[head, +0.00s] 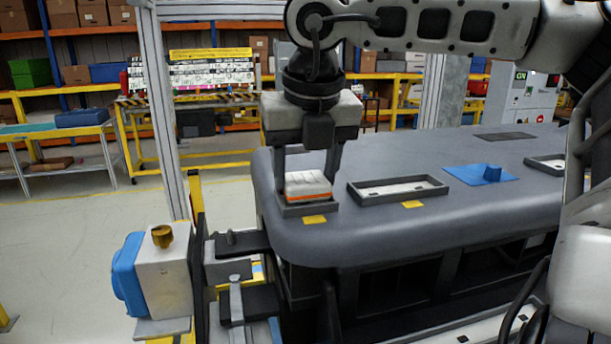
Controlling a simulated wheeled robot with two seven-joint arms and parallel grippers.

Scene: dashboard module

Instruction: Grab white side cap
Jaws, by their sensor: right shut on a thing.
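The white side cap (307,184), a small white block with an orange stripe near its bottom, is at the left end of the grey dashboard module (400,225). It sits in or just above a small dark tray (295,211); I cannot tell if it touches the tray floor. My right gripper (308,178) points straight down from above, its two fingers on either side of the cap, shut on it. The fingers hide part of the cap's sides. My left gripper is not in view.
Yellow tags mark the front edge. A fixture with a white-and-blue box (165,275) stands at the lower left. Shelves and tables are far behind.

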